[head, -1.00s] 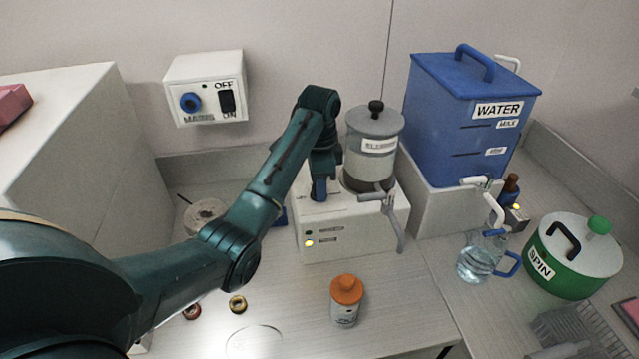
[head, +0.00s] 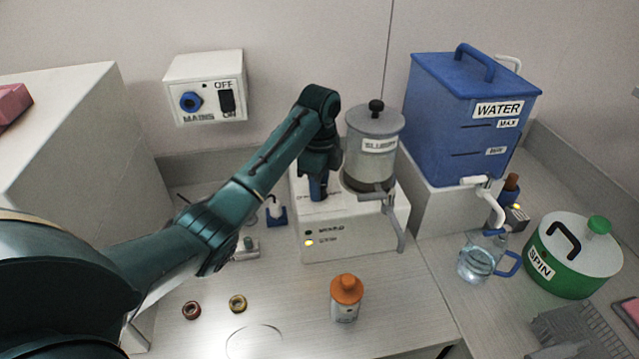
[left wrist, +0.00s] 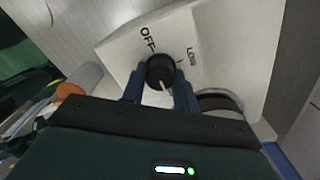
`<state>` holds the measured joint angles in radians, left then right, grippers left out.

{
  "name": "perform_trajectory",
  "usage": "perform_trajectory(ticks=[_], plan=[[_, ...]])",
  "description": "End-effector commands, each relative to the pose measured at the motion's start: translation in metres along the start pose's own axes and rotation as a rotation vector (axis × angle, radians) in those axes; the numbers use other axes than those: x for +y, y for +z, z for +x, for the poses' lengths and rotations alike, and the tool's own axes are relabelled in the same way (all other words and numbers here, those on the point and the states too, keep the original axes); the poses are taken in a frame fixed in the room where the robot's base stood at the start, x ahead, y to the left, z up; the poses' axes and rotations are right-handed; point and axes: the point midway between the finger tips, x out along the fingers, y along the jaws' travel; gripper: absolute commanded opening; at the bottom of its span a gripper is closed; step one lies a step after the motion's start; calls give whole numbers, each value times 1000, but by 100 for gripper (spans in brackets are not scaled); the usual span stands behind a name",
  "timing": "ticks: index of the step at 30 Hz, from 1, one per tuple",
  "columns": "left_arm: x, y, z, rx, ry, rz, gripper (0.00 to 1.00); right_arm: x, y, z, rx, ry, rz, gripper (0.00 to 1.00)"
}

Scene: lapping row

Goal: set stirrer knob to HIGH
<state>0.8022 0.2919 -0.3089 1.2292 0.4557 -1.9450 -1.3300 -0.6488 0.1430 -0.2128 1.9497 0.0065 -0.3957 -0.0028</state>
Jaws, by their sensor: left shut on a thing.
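The stirrer is a white box (head: 360,235) with a grey-lidded slurry jar (head: 374,135) on top. Its black knob (left wrist: 160,70) shows in the left wrist view, with a white pointer line aimed toward the bottom of that picture. The labels OFF and LOW are readable beside it; no HIGH label is visible. My left gripper (left wrist: 159,88) is shut on the knob, one blue finger on each side. In the head view the gripper (head: 318,190) points down at the box top left of the jar and hides the knob. My right gripper is not in view.
An orange-capped bottle (head: 346,298) stands in front of the stirrer. The blue water tank (head: 470,110), a jug (head: 480,258) and a green spin pot (head: 570,262) are at right. Two small rings (head: 237,303) lie at front left. A mains box (head: 206,90) is on the wall.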

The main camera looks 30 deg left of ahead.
Motion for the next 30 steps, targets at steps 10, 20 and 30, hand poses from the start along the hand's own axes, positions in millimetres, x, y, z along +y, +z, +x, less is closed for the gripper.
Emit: perform_trajectory(ticks=[10, 20, 30], plan=[[-1, 0, -2, 1, -4, 7, 7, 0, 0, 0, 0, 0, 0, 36], [0, 0, -1, 0, -2, 6, 51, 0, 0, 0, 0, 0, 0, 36], [-1, 0, -8, 0, -3, 5, 51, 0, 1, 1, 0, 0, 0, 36]])
